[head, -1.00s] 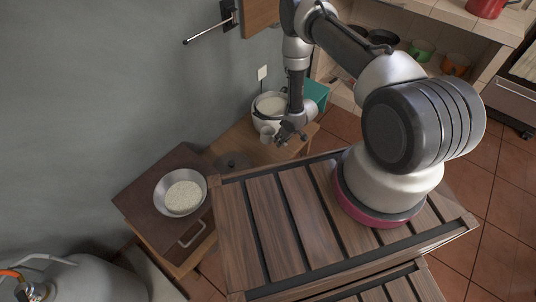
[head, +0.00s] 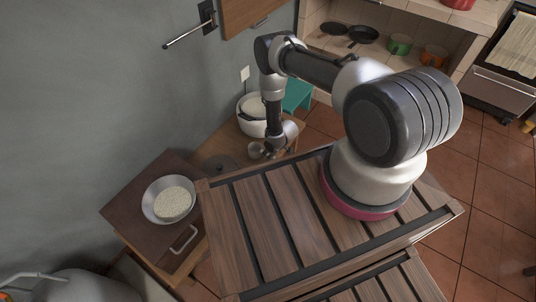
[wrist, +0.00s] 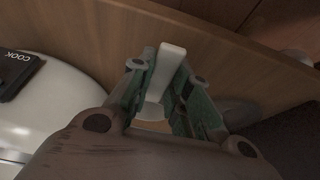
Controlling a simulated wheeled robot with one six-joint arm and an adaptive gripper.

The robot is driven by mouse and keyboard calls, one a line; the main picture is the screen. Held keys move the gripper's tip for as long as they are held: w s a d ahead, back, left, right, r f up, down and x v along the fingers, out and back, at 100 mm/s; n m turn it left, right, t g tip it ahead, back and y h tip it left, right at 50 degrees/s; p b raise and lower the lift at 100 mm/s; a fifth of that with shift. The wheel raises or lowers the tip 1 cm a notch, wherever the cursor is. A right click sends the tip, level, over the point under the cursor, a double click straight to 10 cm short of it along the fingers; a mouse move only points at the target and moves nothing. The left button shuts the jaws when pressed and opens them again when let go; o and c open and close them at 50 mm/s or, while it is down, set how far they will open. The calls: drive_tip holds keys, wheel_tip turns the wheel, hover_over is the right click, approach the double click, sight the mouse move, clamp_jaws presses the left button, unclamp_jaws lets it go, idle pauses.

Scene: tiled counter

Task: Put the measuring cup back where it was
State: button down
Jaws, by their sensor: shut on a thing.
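The measuring cup (head: 255,150) is a small pale cup, seen near the wooden side table beyond the slatted top. My gripper (head: 270,151) is shut on its handle. In the wrist view the white handle (wrist: 171,65) sits between the green-grey fingers of my gripper (wrist: 166,82), and the cup's body is mostly hidden. The white rice cooker (head: 250,126) stands open just behind the cup, with pale contents; its white side and COOK panel (wrist: 15,72) show at left in the wrist view. I cannot tell whether the cup touches the table.
The slatted wooden top (head: 275,215) is bare in front. A teal object (head: 298,95) stands behind the cooker.

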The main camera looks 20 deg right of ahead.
drive_tip(key=c, duration=1.3)
unclamp_jaws()
drive_tip(key=shift+c, duration=0.2)
